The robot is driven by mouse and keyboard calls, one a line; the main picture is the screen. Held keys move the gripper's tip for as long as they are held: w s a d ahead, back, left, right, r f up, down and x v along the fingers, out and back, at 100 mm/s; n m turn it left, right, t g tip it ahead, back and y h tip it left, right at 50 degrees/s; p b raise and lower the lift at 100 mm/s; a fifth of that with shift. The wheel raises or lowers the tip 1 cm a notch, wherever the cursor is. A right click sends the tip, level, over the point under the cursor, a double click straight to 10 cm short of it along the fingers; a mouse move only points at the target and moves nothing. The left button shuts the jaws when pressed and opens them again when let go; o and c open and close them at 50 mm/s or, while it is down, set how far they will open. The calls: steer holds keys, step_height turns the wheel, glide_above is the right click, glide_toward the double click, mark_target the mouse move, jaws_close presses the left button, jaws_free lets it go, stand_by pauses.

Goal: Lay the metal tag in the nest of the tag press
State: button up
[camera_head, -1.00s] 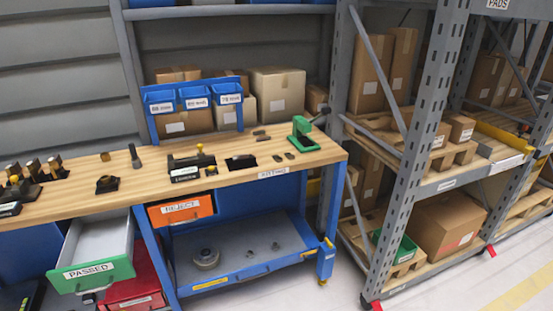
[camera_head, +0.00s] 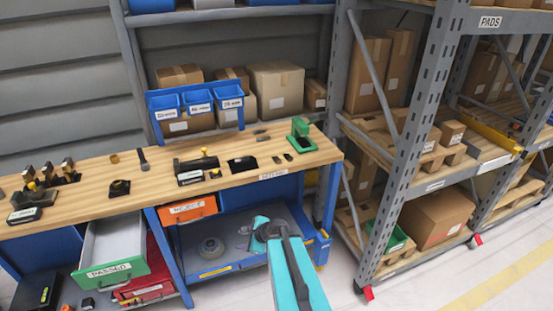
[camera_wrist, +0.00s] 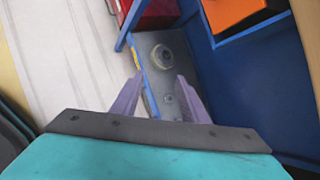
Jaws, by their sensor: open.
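A green press (camera_head: 301,138), which looks like the tag press, stands upright on the right end of the wooden bench top. Its nest is too small to make out. Small dark flat pieces (camera_head: 276,160) lie on the bench just left of and in front of it; I cannot tell whether one is the metal tag. My gripper (camera_wrist: 158,92) is open, with nothing between its two fingers in the wrist view. It points down toward the blue lower shelf of the bench, away from the press.
The lower shelf (camera_head: 205,268) holds a round grey part (camera_head: 211,249). An orange REJECT drawer (camera_head: 188,209) and an open PASSED drawer (camera_head: 112,270) stick out from the bench front. Black fixtures stand along the bench top (camera_head: 150,183). A grey rack (camera_head: 411,150) stands at the right.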

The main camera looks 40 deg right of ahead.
steer(key=s+d+r+m+t+h+p, duration=0.2)
steer(key=d+r+m+t+h+p, duration=0.2)
steer(key=d+r+m, duration=0.9)
steer(key=d+r+h+p, duration=0.1)
steer(key=d+r+h, duration=0.1)
steer(key=d+r, duration=0.8)
steer(key=shift+d+r+m+h+p, duration=0.2)
steer(key=shift+d+m+h+p, duration=0.15)
steer(key=shift+d, duration=0.25)
steer(key=shift+w, duration=0.1)
